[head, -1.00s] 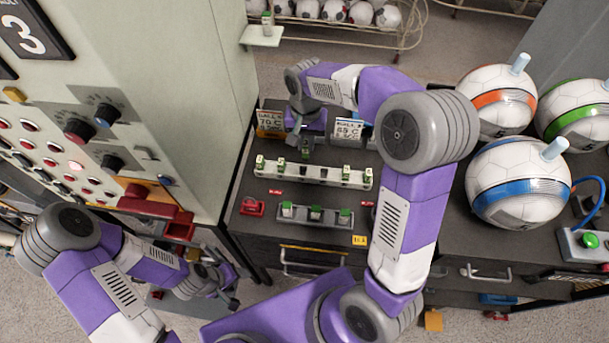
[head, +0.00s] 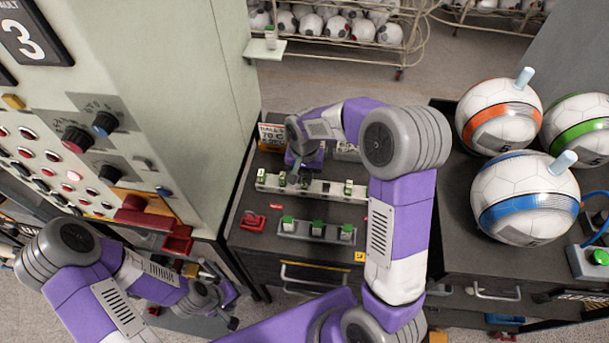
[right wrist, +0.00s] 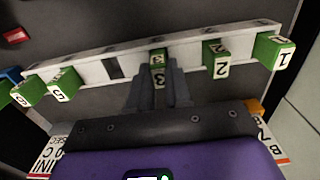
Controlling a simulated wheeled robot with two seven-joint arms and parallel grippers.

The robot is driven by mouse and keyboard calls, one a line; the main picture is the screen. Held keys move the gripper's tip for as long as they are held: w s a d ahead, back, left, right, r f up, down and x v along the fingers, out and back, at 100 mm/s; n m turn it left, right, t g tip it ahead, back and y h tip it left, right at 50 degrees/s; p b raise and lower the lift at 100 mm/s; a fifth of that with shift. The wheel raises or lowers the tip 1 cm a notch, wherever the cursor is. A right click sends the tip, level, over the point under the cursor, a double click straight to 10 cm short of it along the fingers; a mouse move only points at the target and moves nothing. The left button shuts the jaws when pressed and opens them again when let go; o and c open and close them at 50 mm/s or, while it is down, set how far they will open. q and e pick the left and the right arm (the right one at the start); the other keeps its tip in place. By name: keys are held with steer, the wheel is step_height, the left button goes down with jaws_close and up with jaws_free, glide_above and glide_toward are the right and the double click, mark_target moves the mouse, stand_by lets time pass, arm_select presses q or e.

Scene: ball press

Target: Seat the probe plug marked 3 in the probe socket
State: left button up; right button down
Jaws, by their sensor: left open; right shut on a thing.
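The probe plug marked 3 (right wrist: 157,60) has a green body and a pale label. It stands at the long white rack (right wrist: 88,69); I cannot tell whether it is still fully in its slot. My right gripper (right wrist: 158,88) is shut on it, one finger on each side. In the head view the right gripper (head: 301,178) is over the middle of the white rack (head: 325,190) and hides the plug. My left gripper (head: 230,309) is open and empty, low beside the red bin. I cannot tell which fixture is the probe socket.
Plugs marked 2 (right wrist: 215,60) and 1 (right wrist: 274,50) stand right of plug 3. A dark empty slot (right wrist: 115,68) and plug 5 (right wrist: 61,84) are to its left. A grey holder (head: 302,231) with green-topped pieces is in front. Large balls (head: 525,197) stand at right.

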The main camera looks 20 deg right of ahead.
mark_target(305, 177)
steer(key=shift+f, duration=0.1)
steer(key=c, duration=1.1)
jaws_free()
steer(key=shift+o, duration=0.2)
steer(key=shift+r, duration=0.25)
step_height(305, 177, up, 12)
steer(key=p, duration=0.1)
steer(key=shift+p, duration=0.3)
steer(key=shift+f, duration=0.1)
